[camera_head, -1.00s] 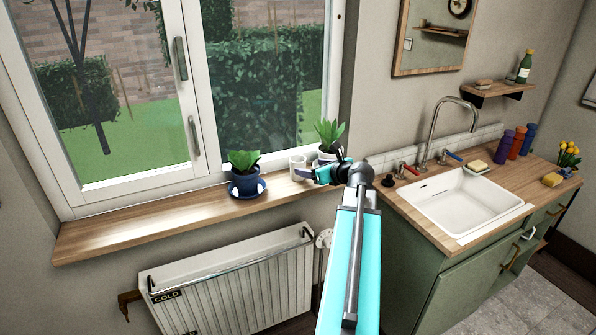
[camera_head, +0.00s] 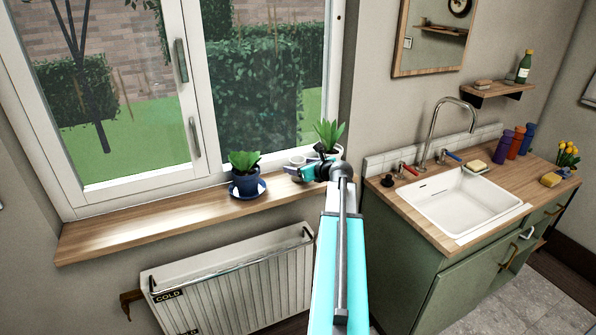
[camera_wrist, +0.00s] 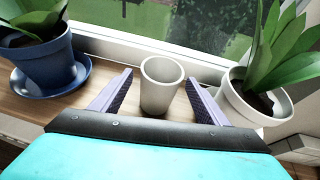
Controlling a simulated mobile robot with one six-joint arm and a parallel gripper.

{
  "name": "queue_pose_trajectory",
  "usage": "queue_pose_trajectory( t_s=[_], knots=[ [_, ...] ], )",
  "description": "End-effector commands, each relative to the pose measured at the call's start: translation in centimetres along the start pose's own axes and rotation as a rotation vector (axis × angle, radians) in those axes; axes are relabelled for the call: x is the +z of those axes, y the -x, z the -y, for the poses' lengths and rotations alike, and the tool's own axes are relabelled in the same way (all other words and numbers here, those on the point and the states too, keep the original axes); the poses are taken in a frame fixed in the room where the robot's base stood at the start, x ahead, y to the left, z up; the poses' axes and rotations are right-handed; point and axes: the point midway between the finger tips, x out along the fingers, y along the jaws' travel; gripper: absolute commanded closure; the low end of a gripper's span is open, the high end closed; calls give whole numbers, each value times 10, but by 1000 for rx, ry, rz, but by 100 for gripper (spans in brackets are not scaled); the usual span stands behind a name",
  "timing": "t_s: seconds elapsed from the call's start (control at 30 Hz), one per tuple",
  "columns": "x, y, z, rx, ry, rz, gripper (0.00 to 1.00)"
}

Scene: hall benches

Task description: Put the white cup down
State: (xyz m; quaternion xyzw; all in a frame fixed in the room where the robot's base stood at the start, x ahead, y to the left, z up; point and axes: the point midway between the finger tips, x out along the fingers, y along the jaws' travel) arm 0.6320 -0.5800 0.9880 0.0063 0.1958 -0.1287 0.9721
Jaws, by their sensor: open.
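The white cup (camera_wrist: 160,92) stands upright on the wooden windowsill (camera_head: 150,222), between the two plants. In the wrist view its open top faces me. My gripper (camera_wrist: 160,78) is open, with one purple-grey finger on each side of the cup and a visible gap to both. In the head view my gripper (camera_head: 299,168) covers most of the cup, and only a pale part of its rim shows.
A plant in a blue pot on a blue saucer (camera_wrist: 47,92) stands close on the left. A plant in a white pot (camera_wrist: 245,98) stands close on the right. The window frame (camera_wrist: 110,45) is behind. The sill's left part is free. A radiator (camera_head: 230,280) hangs below.

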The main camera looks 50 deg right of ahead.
Motion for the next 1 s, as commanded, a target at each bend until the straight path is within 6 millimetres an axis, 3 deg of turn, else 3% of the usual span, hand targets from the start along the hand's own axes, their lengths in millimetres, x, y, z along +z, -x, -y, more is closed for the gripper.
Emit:
queue_pose_trajectory(
  t_s=[0.43, 1.0],
  knots=[
    [0, -5, 0, 1, 0, -1, 32],
    [1, -51, 1, 0, -1, 0, 32]
  ],
)
